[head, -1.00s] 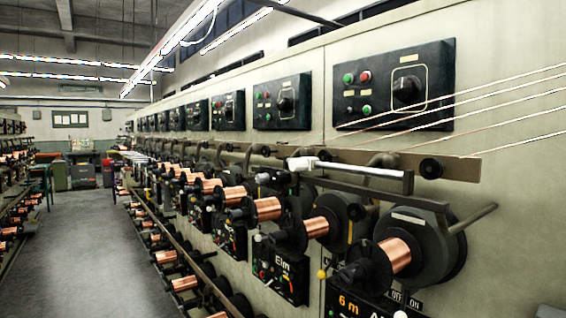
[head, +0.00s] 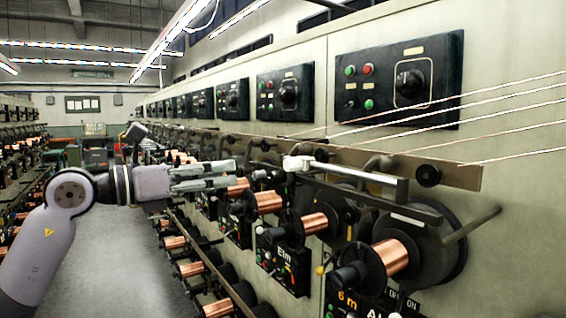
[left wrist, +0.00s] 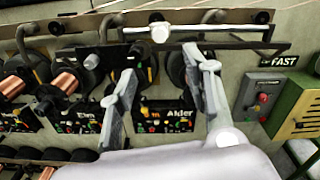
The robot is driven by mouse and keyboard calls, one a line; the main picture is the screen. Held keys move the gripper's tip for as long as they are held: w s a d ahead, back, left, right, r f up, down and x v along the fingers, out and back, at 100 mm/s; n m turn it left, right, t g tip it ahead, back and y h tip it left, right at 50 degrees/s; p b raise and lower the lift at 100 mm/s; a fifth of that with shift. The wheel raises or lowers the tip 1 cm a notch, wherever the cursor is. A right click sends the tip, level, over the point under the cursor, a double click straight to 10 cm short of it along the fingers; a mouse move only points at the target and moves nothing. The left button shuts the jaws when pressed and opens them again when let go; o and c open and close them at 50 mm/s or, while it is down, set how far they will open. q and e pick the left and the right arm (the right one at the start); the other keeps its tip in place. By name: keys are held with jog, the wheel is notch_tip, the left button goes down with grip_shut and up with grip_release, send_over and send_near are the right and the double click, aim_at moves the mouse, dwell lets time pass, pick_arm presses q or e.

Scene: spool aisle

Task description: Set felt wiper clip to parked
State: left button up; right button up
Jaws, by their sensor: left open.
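A pale bar with a white end fitting (head: 298,163) runs along a dark rail on the machine front, above the nearest copper spools. It looks like the felt wiper clip, but I cannot read a marking for its position. In the left wrist view the pale bar (left wrist: 205,28) crosses the top, with a round white piece near its middle. My left gripper (head: 234,174) is open and empty, left of the bar and apart from it in the head view. In the left wrist view the open fingers (left wrist: 164,58) spread over the "Alder" panel, below the bar. My right gripper is not in view.
Copper spools (head: 392,256) on dark flanges stick out along the machine. A green box (left wrist: 300,112) stands at right in the wrist view. The aisle floor (head: 110,250) is clear.

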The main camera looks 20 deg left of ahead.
aim_at(286, 167)
pick_arm(q)
jog(key=p+x, duration=0.7)
jog(key=x, duration=0.9)
jog(key=shift+w+r, duration=0.1)
jog(key=shift+w+d, duration=0.3)
grip_shut()
